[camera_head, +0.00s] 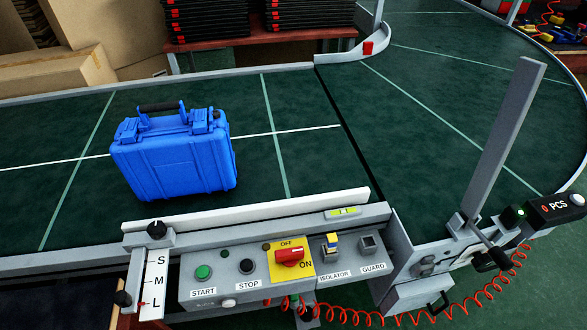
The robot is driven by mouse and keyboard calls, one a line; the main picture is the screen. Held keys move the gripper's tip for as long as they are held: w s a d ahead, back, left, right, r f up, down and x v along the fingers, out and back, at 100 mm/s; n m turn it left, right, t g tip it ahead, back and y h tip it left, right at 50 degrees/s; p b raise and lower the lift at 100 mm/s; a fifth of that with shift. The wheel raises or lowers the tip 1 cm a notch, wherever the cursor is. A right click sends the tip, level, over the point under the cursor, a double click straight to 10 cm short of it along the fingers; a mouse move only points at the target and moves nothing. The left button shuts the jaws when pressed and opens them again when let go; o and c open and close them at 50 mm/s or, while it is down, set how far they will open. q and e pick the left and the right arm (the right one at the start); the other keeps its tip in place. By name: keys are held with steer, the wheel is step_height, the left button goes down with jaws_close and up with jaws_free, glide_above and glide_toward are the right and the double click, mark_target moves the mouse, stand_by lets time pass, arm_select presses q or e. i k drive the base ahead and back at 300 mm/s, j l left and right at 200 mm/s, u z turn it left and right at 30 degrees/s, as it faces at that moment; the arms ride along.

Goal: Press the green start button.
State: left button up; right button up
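The green start button (203,272) sits at the left end of a grey control panel (228,287) on the near side of the conveyor. The label START is below it. A black stop button (247,266) is just to its right. A red rotary switch (289,257) on a yellow plate, marked OFF and ON, is further right. Neither of my grippers shows in the head view.
A blue case (172,158) stands on the green conveyor belt (300,105) behind the panel. An upright grey post (503,140) and coiled red cable (460,305) are at the right. Cardboard boxes (55,75) are at the back left.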

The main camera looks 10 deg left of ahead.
mark_target(203, 273)
steer(key=j+u, duration=0.2)
steer(key=u, duration=0.9)
